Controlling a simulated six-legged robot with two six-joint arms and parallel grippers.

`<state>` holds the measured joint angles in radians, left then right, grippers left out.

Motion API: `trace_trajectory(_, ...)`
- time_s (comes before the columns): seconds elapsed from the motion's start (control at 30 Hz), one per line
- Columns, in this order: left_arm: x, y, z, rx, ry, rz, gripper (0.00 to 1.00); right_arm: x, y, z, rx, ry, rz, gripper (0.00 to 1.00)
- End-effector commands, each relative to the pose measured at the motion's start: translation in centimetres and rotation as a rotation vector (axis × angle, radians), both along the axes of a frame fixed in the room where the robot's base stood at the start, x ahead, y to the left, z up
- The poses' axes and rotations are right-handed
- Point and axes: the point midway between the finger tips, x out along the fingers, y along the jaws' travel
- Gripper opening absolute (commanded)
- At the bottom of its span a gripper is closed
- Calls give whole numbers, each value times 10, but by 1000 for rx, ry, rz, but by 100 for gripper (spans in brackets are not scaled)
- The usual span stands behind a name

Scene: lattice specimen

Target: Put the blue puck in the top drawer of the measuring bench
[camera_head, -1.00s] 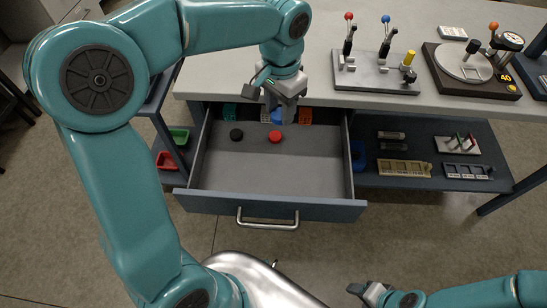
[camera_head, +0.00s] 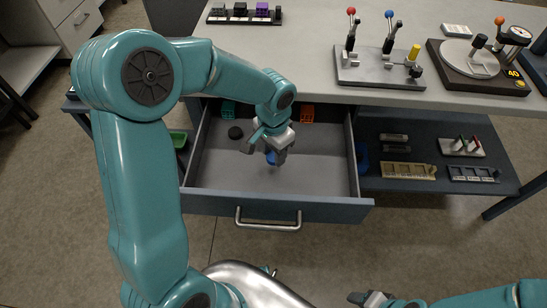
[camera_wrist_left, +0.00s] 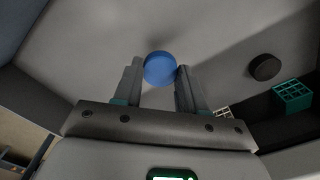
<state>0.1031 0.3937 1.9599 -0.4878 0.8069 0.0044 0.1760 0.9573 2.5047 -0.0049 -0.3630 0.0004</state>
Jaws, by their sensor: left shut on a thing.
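The blue puck (camera_head: 271,158) is between the fingers of my left gripper (camera_head: 274,152), low inside the open top drawer (camera_head: 215,172). In the left wrist view the blue puck (camera_wrist_left: 160,68) shows between the two fingertips, with the drawer floor behind it. I cannot tell whether it touches the floor. The measuring bench (camera_head: 310,55) has the drawer pulled out at its front. My right gripper (camera_head: 368,298) is at the bottom edge of the head view; its jaws are too unclear to judge.
A black puck (camera_head: 235,133) lies at the drawer's left, near a teal lattice block (camera_head: 228,108). A lever fixture (camera_head: 380,72) and a dial stand (camera_head: 475,70) stand on the bench top. The drawer's front right is clear.

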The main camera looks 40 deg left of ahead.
Motion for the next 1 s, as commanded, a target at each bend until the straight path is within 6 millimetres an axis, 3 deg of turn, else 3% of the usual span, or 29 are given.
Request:
trace_trajectory(0.03,-1,1,-12,0,6,0,12,0,0,-3,0,0,0,57)
trace_trajectory(0.17,-1,1,-27,0,3,-1,12,0,0,-4,0,0,0,57)
trace_trajectory(0.57,0,1,-33,0,1,0,12,0,0,-9,0,0,0,57)
trace_trajectory(0.6,0,0,-32,0,1,0,47,0,0,-8,0,0,0,57)
trace_trajectory(0.67,0,0,-32,0,1,0,66,0,0,-7,0,0,0,57)
trace_trajectory(1.0,0,0,-27,0,1,0,66,0,0,-3,0,0,0,57)
